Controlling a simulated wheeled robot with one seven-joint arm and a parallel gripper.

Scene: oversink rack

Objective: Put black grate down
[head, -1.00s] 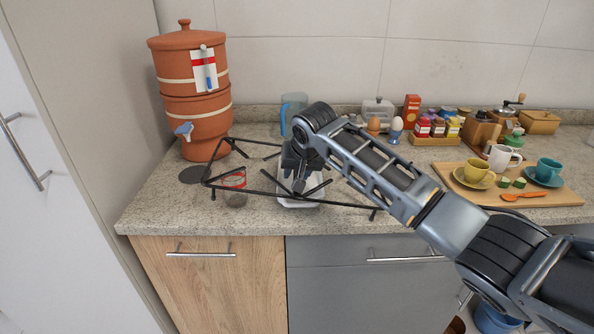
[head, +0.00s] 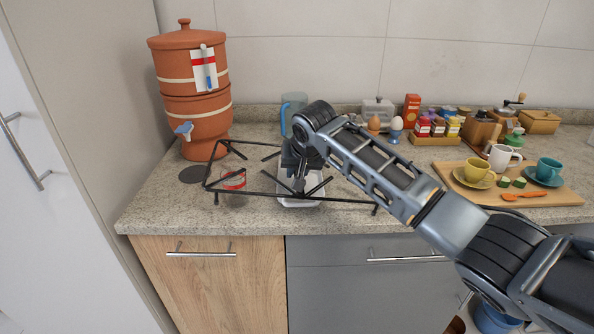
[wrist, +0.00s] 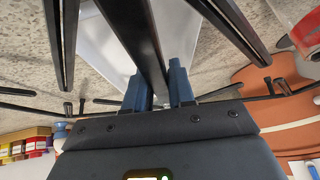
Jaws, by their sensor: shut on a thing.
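The black grate (head: 350,200) is an open frame of thin dark bars with short feet, held roughly level low over the left part of the counter. My gripper (head: 299,184) is shut on one of its bars, near the middle. In the wrist view, the two blue fingertips (wrist: 157,88) clasp the bar (wrist: 140,40) from both sides. The grate spans above a white tray (head: 300,202) and around a red-and-white can (head: 234,180). I cannot tell whether its feet touch the counter.
A terracotta water filter (head: 196,100) stands behind left, beside a dark round disc (head: 194,174). A blue pitcher (head: 292,105) is behind my gripper. A wooden board (head: 450,172) with cups lies right. The counter's front edge is close to the grate.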

